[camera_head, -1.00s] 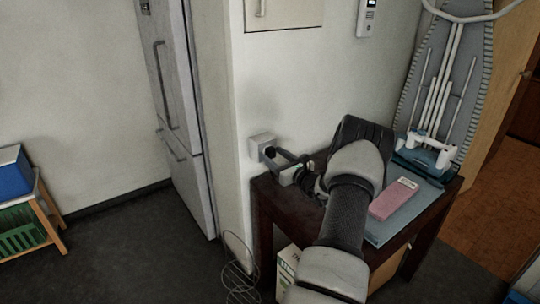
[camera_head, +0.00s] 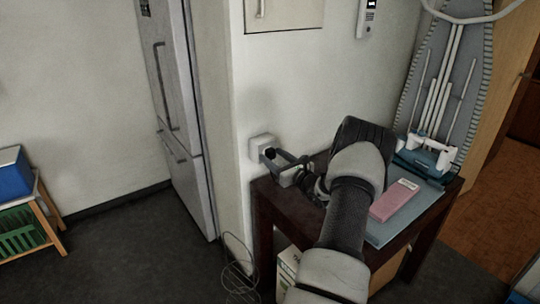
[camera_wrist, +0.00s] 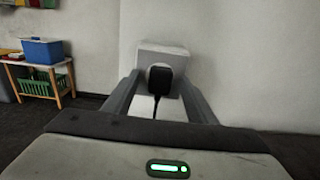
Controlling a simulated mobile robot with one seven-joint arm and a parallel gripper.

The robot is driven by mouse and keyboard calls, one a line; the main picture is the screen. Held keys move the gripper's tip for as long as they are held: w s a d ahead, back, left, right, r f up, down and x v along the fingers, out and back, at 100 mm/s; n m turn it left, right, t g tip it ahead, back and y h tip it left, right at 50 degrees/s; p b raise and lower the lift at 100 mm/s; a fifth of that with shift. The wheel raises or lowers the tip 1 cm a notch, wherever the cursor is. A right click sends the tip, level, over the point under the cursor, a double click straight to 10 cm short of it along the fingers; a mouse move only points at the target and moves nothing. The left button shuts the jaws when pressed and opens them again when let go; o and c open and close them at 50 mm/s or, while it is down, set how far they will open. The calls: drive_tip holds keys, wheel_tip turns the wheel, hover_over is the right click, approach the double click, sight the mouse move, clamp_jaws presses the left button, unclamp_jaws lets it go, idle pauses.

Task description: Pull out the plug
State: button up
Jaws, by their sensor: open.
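The black plug (camera_wrist: 160,81) sits in a white wall socket (camera_wrist: 163,52), with its dark cord hanging down. In the wrist view my gripper (camera_wrist: 160,88) is open, with one finger on each side of the plug. I cannot tell whether either finger touches it. In the head view the socket (camera_head: 262,146) is on the wall just above the dark table's left corner. My gripper (camera_head: 277,158) reaches it from the right, and the plug (camera_head: 270,153) shows only as a small dark spot.
Below my arm is a dark wooden table (camera_head: 284,207) with a pink box (camera_head: 396,203) on it. An ironing board (camera_head: 449,75) leans at the right. A wire rack (camera_head: 239,268) stands on the floor. A fridge (camera_head: 183,110) is left of the wall corner.

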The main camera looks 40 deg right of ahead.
idle(0.4)
clamp_jaws()
drive_tip(key=shift+s+a+p, duration=0.15)
drive_tip(key=shift+s+p, duration=0.15)
drive_tip(key=shift+s, duration=1.2)
drive_tip(key=shift+s+a+p, duration=0.15)
drive_tip(key=shift+s+p, duration=0.1)
drive_tip(key=shift+s, duration=1.2)
